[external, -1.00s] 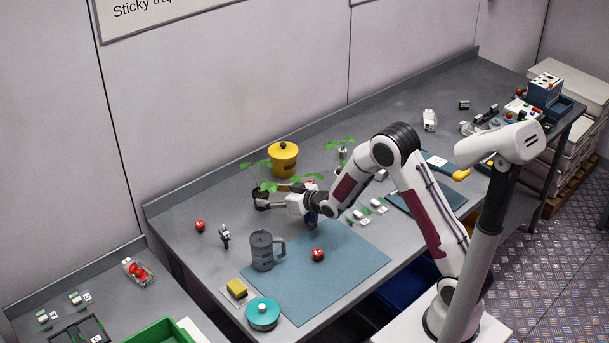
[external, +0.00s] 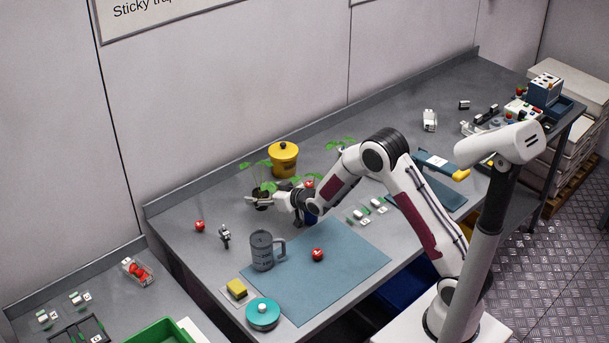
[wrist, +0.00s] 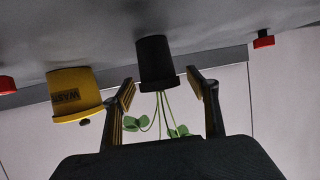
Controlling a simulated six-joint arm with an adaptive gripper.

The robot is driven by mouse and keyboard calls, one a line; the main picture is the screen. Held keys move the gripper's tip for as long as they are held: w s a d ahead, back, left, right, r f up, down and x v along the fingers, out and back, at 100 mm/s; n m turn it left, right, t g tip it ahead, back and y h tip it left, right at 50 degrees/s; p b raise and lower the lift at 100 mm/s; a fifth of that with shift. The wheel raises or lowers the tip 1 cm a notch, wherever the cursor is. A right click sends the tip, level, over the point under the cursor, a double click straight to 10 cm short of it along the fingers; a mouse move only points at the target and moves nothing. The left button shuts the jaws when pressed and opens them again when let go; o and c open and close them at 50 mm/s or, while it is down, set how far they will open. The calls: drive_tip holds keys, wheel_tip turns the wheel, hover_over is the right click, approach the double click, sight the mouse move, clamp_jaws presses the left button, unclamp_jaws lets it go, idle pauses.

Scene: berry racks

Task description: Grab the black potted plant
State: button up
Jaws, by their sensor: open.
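The black potted plant stands on the grey bench; its small black pot (external: 262,205) is partly covered by my gripper (external: 264,199). Its green leaves (external: 265,187) rise above the pot. In the wrist view, which appears upside down, the black pot (wrist: 155,60) lies ahead of my gripper (wrist: 161,80). One open finger is on each side near the pot's rim, with the stems and leaves (wrist: 160,122) hanging between them. Gaps show beside the pot, and I cannot tell whether either finger touches it.
A yellow waste pot (external: 283,160) stands behind the plant and shows close to one finger in the wrist view (wrist: 76,95). A grey mug (external: 262,250) stands in front on a blue mat (external: 320,275).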

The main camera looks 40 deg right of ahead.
sight(260, 192)
drive_tip(key=shift+w+f, duration=0.1)
drive_tip(key=shift+w, duration=0.1)
idle(0.4)
drive_tip(key=c, duration=1.3)
drive_tip(key=shift+o, duration=0.2)
drive_tip(key=shift+r, duration=5.05)
